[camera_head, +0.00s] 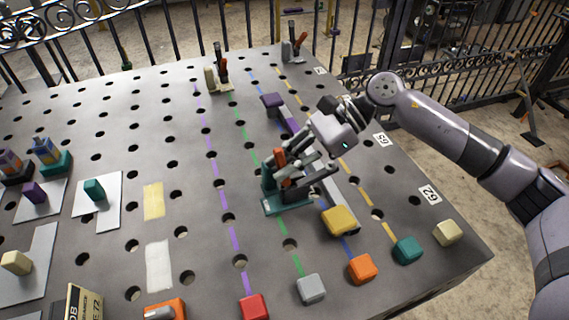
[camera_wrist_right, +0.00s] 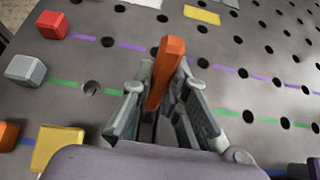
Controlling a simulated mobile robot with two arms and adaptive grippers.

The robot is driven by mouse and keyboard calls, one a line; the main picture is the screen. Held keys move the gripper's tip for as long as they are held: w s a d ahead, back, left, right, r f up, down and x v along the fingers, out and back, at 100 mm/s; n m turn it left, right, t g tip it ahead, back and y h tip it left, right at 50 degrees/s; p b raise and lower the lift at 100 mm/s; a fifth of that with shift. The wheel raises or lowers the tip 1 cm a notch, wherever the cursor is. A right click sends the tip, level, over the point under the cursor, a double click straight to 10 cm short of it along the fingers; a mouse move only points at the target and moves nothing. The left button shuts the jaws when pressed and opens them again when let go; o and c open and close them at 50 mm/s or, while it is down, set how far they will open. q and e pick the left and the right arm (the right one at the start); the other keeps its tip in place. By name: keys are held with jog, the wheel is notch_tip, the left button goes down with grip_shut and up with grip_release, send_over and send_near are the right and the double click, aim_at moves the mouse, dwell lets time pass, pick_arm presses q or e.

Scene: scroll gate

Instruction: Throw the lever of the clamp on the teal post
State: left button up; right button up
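The teal clamp post (camera_head: 286,203) stands on the grey perforated table on the green dashed line. Its orange lever (camera_head: 280,158) points up and also shows in the right wrist view (camera_wrist_right: 166,72). My right gripper (camera_head: 292,172) reaches in from the right, at the clamp. In the wrist view its two fingers (camera_wrist_right: 160,108) are spread, with the orange lever standing between them. I cannot tell whether either finger touches it. The gripper partly hides the clamp in the head view. My left gripper is not in view.
A yellow block (camera_head: 340,220) at a bar's end and a purple block (camera_head: 272,103) are close by. Red (camera_head: 254,306), grey (camera_head: 311,288), orange (camera_head: 362,268) and teal (camera_head: 407,249) blocks line the front. A cream-post clamp (camera_head: 212,80) stands farther back.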

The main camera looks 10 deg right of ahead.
jog(key=shift+o, duration=1)
jog(key=shift+s+f, duration=0.1)
jog(key=shift+d+r, duration=0.2)
jog(key=shift+d, duration=0.05)
jog(key=v, duration=1.1)
jog(key=shift+d+r, duration=0.1)
jog(key=shift+d, duration=0.1)
